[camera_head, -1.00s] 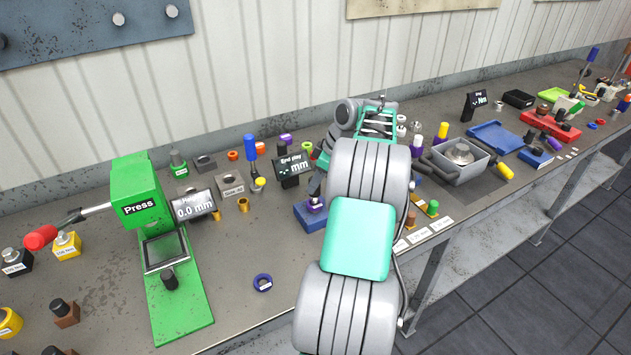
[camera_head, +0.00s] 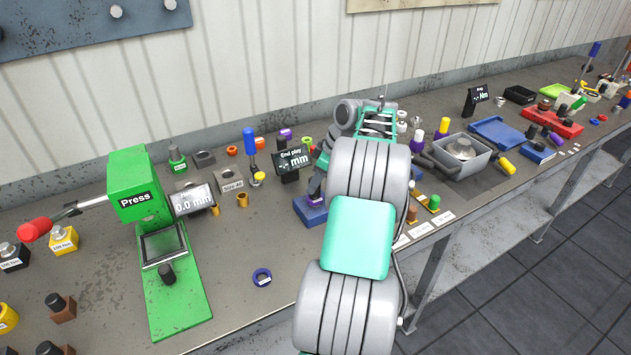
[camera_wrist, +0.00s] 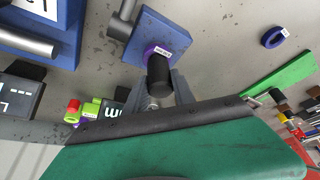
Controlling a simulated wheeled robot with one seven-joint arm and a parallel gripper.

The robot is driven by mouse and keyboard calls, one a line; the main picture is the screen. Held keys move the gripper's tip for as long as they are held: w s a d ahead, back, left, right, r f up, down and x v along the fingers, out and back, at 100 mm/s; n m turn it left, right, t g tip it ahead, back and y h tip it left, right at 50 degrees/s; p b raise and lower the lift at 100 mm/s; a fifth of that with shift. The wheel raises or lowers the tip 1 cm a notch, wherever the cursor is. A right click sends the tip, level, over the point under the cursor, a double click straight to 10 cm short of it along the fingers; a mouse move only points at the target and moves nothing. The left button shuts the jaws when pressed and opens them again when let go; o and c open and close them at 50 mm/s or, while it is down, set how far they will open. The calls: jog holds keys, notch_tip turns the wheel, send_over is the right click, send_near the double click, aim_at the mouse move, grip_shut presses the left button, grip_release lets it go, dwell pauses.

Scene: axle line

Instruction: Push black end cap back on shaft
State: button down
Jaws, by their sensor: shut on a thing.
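A black cylindrical cap (camera_wrist: 160,74) stands at a purple, labelled ring (camera_wrist: 158,52) on a blue block (camera_wrist: 150,32) in the wrist view. My gripper (camera_wrist: 160,92) has its grey fingers on either side of the cap and is shut on it. The cap's near end is partly hidden between the fingers. Whether the cap is fully seated on a shaft cannot be told. In the head view the blue block (camera_head: 308,210) lies just left of my arm, and my arm hides most of the gripper and the cap.
A green press (camera_head: 140,195) stands at the left, with a blue ring (camera_head: 262,277) on the bare bench between it and my arm. An end play display (camera_head: 292,161) stands behind the blue block. A grey tray (camera_head: 450,170) and several small parts lie to the right.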

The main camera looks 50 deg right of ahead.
jog(key=shift+f+b, duration=0.3)
jog(key=shift+f, duration=0.2)
jog(key=c, duration=1)
grip_release()
jog(key=shift+o, duration=0.2)
jog(key=p+v, duration=0.1)
jog(key=v, duration=0.6)
jog(key=shift+r, duration=0.4)
jog(key=shift+s, duration=0.1)
